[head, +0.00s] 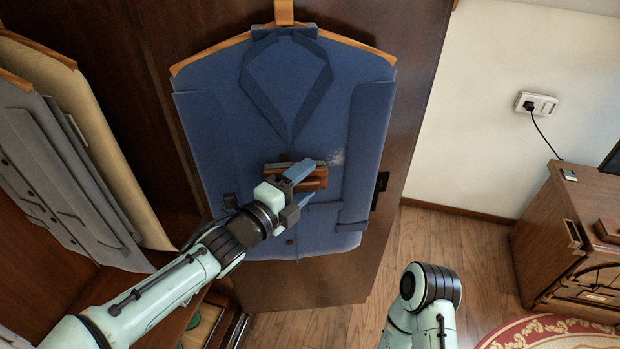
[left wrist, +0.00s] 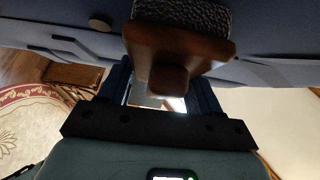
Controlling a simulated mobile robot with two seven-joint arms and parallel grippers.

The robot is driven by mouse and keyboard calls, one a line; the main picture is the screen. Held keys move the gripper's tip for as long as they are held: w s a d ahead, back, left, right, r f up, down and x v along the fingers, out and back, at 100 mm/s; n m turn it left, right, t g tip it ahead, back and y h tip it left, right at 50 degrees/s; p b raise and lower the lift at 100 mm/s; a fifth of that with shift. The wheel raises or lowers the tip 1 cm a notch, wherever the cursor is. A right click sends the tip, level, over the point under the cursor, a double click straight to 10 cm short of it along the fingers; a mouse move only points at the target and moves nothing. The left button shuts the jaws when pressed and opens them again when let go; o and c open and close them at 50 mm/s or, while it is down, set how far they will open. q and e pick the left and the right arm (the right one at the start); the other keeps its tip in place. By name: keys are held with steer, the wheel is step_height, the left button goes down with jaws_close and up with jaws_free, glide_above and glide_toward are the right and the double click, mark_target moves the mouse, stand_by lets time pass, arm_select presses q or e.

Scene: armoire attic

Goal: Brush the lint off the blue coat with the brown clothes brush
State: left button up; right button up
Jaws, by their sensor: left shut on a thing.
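The blue coat (head: 345,115) hangs on a wooden hanger against a dark wood door. A pale patch of lint (head: 337,158) shows on its chest, right of the middle. My left gripper (head: 302,184) is shut on the brown clothes brush (head: 316,182) in front of the coat's middle. The brush is just below and left of the lint. In the left wrist view the brush (left wrist: 180,42) has its grey bristles facing the coat (left wrist: 268,62); I cannot tell for sure whether they touch. My right arm shows at the bottom, its gripper out of view.
Grey (head: 50,165) and cream (head: 100,125) garments hang in the open armoire at left. A wooden cabinet (head: 545,225) stands at right, below a wall outlet (head: 537,103) with a plugged cord. A red patterned rug (head: 545,332) lies at lower right. The floor between is clear.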

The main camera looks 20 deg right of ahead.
mark_target(324, 172)
arm_select(q)
steer(key=shift+r+p, duration=0.85)
steer(key=shift+r, duration=0.3)
steer(key=shift+d+f+b, duration=0.15)
steer(key=shift+d+b, duration=0.3)
steer(key=shift+b, duration=0.1)
steer(key=shift+s+d+f+b, duration=0.1)
steer(key=shift+s+d+b, duration=0.15)
steer(key=shift+d+b, duration=0.5)
steer(key=shift+s+d+b, duration=0.15)
steer(key=shift+d+b, duration=0.15)
steer(key=shift+d, duration=0.3)
steer(key=shift+s+d+b, duration=0.2)
steer(key=shift+d+b, duration=1)
steer(key=shift+d, duration=0.7)
steer(key=shift+s+d+f+b, duration=0.1)
steer(key=shift+s+d+b, duration=0.1)
steer(key=shift+d+b, duration=0.65)
steer(key=shift+s+d+b, duration=0.15)
steer(key=shift+d+b, duration=0.55)
steer(key=shift+d, duration=0.05)
